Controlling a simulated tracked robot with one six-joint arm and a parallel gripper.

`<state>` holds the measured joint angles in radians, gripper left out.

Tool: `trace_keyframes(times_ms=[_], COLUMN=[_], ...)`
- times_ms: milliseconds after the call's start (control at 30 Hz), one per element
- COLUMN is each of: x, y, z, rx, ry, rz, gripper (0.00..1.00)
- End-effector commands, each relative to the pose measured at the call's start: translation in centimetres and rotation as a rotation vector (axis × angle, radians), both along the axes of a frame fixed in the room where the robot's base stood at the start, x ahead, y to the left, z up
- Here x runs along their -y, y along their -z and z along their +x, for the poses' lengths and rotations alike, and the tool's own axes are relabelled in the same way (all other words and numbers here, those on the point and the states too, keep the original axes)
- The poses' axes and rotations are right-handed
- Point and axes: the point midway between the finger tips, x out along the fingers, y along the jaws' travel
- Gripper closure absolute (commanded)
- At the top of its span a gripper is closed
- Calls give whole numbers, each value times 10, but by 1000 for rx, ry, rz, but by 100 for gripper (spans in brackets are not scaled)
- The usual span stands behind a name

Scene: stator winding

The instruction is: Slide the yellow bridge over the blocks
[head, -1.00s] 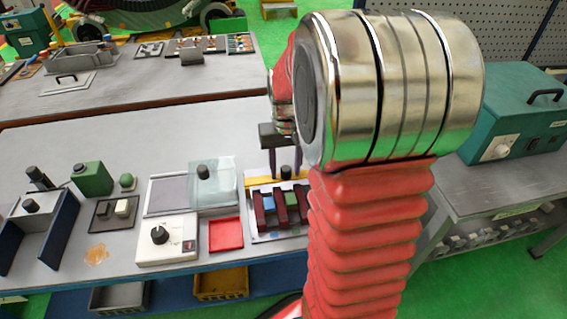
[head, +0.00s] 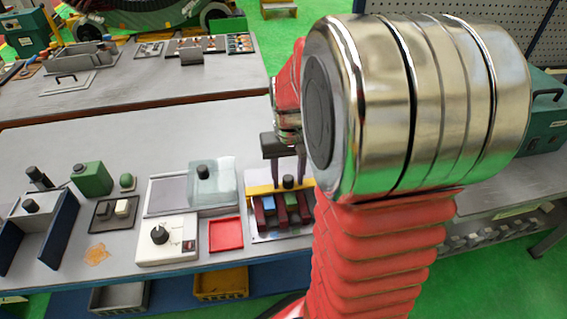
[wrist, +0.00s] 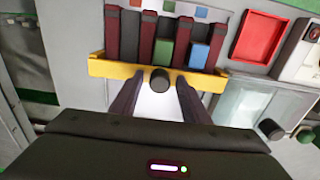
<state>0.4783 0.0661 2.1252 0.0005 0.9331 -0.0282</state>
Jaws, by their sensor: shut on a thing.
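The yellow bridge (head: 265,190) is a long bar with a black knob (head: 288,181) on top. My gripper (head: 285,180) is shut on the knob, which sits between the fingertips; the wrist view also shows my gripper (wrist: 158,85). The bridge lies across the ends of the dark red rails (wrist: 146,40) of a fixture. A blue block (wrist: 197,54) and a green block (wrist: 162,52) stand between rails; in the head view the blue block (head: 268,204) shows in front of the bridge. My arm hides the fixture's right part in the head view.
A red tray (head: 226,234) and a white box with a black knob (head: 167,238) stand left of the fixture. A clear-lidded box (head: 212,186) is just left of the bridge.

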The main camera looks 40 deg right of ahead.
Motion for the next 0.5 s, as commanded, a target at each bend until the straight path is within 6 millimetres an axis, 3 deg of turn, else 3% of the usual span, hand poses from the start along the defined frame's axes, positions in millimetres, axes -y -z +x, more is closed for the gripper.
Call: trace_keyframes(times_ms=[33, 500], x=[-3, -10], y=[11, 11], z=[-10, -25], rx=[-27, -27], ry=[-1, -1], rz=[10, 10], gripper=[70, 71])
